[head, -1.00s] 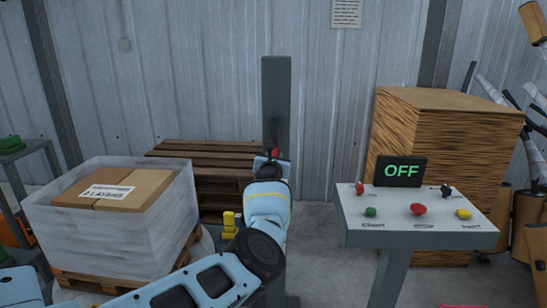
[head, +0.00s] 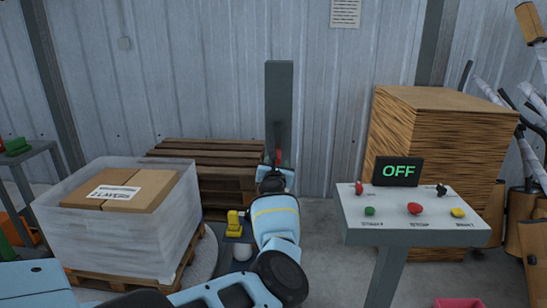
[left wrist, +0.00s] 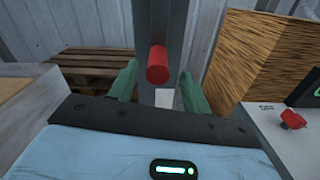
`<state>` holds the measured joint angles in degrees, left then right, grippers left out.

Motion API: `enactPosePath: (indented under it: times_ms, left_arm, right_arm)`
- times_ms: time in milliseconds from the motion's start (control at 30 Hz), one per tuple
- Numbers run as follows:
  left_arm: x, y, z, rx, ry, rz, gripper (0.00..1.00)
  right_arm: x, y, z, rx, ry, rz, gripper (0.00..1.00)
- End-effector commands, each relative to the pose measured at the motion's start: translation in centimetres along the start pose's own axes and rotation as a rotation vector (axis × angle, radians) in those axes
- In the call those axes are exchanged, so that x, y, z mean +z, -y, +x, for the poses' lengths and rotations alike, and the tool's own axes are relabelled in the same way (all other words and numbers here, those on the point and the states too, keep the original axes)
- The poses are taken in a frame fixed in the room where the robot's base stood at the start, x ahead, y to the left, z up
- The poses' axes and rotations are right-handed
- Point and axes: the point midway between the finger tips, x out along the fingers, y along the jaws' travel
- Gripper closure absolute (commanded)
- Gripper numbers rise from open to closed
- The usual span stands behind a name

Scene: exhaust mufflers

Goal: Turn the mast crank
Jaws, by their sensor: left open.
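The grey mast (head: 279,95) stands upright in front of the corrugated wall. The red crank handle (left wrist: 157,65) shows at the mast in the left wrist view, its round end facing the camera. In the head view, only a bit of red (head: 279,155) shows above my gripper. My left gripper (head: 275,174) is in front of the mast. In the left wrist view its two green fingers (left wrist: 158,86) are open, one on each side of the handle, with gaps between. The crank's arm is mostly hidden. My right gripper is not in view.
A wrapped carton load (head: 120,215) on a pallet stands left of my arm. Stacked wooden pallets (head: 190,150) are behind. A control desk (head: 415,215) with knobs and an OFF display (head: 397,171) stands to the right. A large wooden stack (head: 450,145) is behind it.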

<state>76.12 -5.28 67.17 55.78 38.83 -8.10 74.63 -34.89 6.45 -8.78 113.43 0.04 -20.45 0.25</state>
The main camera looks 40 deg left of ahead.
Motion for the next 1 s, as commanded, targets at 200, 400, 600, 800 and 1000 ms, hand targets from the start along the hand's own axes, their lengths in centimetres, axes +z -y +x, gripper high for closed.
enactPosePath:
  times_ms: [200,400,600,800,1000]
  left_arm:
    - [0.3,0.0,-2.1,0.0,0.003,-0.003,0.51]
    - [-0.1,0.0,-2.6,-0.001,-0.001,0.0,0.51]
    - [-0.1,0.0,-2.6,-0.001,-0.001,0.001,0.51]
    - [-0.1,0.0,-2.6,-0.001,-0.001,0.001,0.51]
    - [-1.1,-0.5,-2.9,0.001,-0.005,0.065,0.51]
  right_arm:
    - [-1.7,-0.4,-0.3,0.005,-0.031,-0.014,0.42]
    - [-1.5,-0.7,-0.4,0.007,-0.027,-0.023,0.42]
    - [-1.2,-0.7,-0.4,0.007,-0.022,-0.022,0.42]
    - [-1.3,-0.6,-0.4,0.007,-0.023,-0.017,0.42]
    - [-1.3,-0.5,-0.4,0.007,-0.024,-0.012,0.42]
